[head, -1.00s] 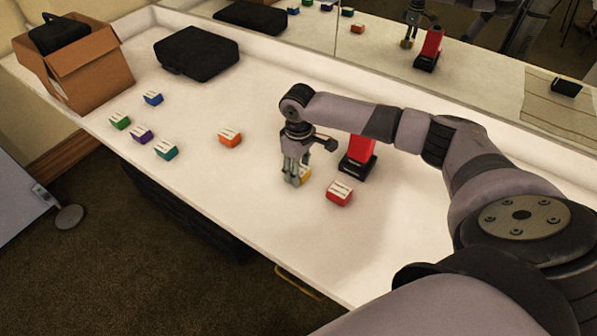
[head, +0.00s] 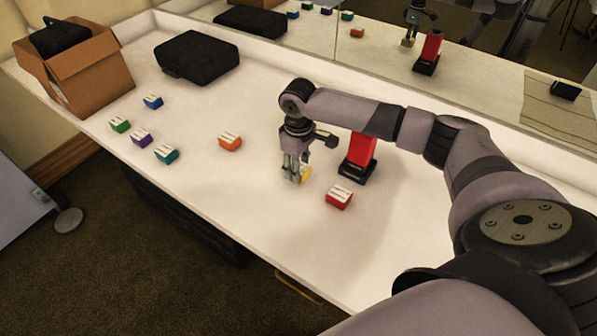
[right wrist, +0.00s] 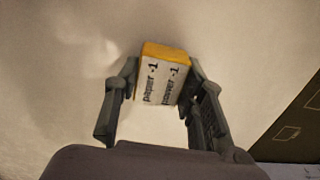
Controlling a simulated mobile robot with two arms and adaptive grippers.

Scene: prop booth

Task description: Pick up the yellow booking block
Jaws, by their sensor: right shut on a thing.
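The yellow booking block (right wrist: 165,75) shows between my right fingers in the right wrist view, with its yellow edge and its white printed face in sight. In the head view the yellow block (head: 306,173) is mostly hidden behind my right gripper (head: 294,178). My right gripper, also in the right wrist view (right wrist: 163,82), is shut on the block, with a finger on each side of it. The gripper points down over the white counter. Whether the block touches the counter is hard to tell. My left gripper is not in view.
A red block (head: 339,197) lies close right of my gripper, and a red and black stand (head: 360,155) is just behind. An orange block (head: 230,142) and several others lie left on the counter (head: 215,195). A black case (head: 197,57), a cardboard box (head: 88,75) and a mirror stand behind.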

